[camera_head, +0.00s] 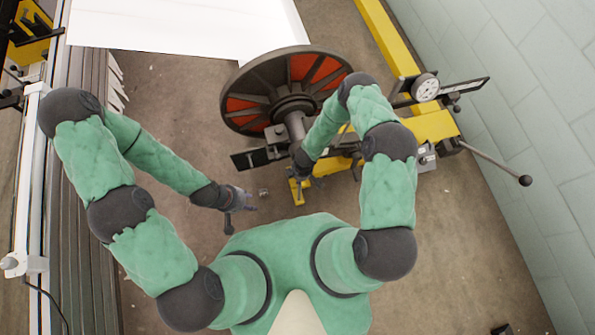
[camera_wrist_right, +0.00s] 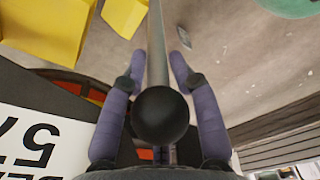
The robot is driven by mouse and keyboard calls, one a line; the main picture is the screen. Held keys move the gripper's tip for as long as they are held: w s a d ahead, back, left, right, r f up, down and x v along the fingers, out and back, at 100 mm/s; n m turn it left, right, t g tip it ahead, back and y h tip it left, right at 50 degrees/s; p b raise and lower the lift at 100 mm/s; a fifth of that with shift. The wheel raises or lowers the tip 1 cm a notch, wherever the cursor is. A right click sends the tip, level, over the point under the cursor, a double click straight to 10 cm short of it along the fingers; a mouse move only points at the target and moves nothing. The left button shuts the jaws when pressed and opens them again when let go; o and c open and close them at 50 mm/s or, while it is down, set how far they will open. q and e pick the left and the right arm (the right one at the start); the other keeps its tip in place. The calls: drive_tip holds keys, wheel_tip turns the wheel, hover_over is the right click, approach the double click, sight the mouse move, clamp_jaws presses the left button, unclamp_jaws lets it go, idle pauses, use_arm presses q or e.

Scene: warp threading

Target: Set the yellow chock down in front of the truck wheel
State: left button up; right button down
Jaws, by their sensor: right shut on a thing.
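I see no truck and nothing I can clearly tell as a chock. A large black spoked wheel with red panels (camera_head: 285,92) stands on a yellow-framed machine. A small yellow piece (camera_head: 298,191) shows low beside it, and yellow blocks (camera_wrist_right: 40,30) show in the right wrist view. My right gripper (camera_wrist_right: 158,60) is shut on a metal lever with a black ball knob (camera_wrist_right: 160,116); in the head view it is mostly hidden near the wheel hub. My left gripper (camera_head: 244,201) hangs over the floor, left of the yellow piece; its finger gap is too small to read.
A yellow beam (camera_head: 385,35) and a dial gauge (camera_head: 425,87) stand at the right. Another ball-ended lever (camera_head: 495,165) sticks out toward the block wall (camera_head: 540,130). White sheet (camera_head: 185,25) lies at the back. The brown floor below the machine is mostly clear.

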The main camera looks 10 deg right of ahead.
drive_tip(key=shift+w, duration=0.15)
drive_tip(key=c, duration=1.4)
unclamp_jaws()
drive_tip(key=shift+f, duration=0.15)
drive_tip(key=o, duration=0.5)
drive_tip(key=shift+r, duration=0.2)
